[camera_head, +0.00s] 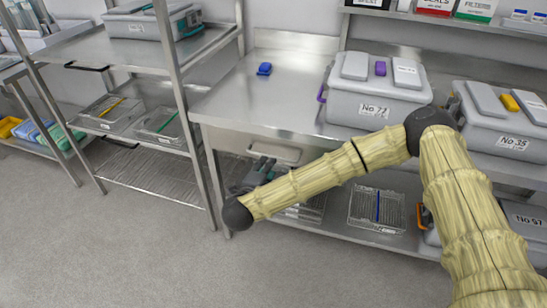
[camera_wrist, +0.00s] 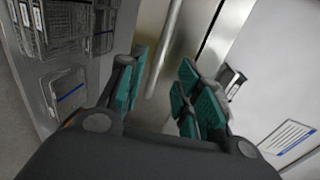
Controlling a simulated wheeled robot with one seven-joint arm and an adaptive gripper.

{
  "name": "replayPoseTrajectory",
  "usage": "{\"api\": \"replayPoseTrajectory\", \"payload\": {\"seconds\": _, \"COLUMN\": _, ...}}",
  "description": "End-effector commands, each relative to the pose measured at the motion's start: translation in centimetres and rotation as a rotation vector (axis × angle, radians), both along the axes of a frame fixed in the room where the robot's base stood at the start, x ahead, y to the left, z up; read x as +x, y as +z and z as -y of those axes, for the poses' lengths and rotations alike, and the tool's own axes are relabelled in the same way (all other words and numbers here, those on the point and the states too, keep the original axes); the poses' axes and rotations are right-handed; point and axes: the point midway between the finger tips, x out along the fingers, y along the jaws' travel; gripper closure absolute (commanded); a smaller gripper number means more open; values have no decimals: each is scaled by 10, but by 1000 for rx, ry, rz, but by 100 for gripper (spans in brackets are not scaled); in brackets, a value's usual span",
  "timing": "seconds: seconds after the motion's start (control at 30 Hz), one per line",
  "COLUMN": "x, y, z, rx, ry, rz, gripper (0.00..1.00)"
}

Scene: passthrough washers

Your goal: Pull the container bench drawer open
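The steel bench (camera_head: 262,103) stands at mid-picture in the head view. The drawer looks shut. My gripper (camera_head: 262,165) is just below and in front of the handle, partly hidden by my arm.
Grey container No 72 (camera_head: 345,100) sits on the bench near a blue object (camera_head: 264,69). Wire baskets (camera_head: 377,206) stand on the lower shelf. A steel rack (camera_head: 178,80) stands close on the left. The floor (camera_head: 130,255) in front is clear.

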Motion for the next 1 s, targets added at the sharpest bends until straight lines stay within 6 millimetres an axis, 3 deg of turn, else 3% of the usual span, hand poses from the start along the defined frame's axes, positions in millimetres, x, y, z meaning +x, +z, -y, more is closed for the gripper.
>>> {"api": "replayPoseTrajectory", "payload": {"seconds": 0.3, "x": 48, "y": -10, "z": 16, "rx": -1, "ry": -1, "rz": -1, "gripper": 66}}
{"api": "replayPoseTrajectory", "payload": {"seconds": 0.5, "x": 67, "y": -15, "z": 22, "rx": -2, "ry": 0, "rz": -2, "gripper": 66}}
{"api": "replayPoseTrajectory", "payload": {"seconds": 0.93, "x": 74, "y": -17, "z": 24, "rx": -2, "ry": 4, "rz": -2, "gripper": 66}}
{"api": "replayPoseTrajectory", "payload": {"seconds": 1.0, "x": 74, "y": -17, "z": 24, "rx": -2, "ry": 4, "rz": -2, "gripper": 77}}
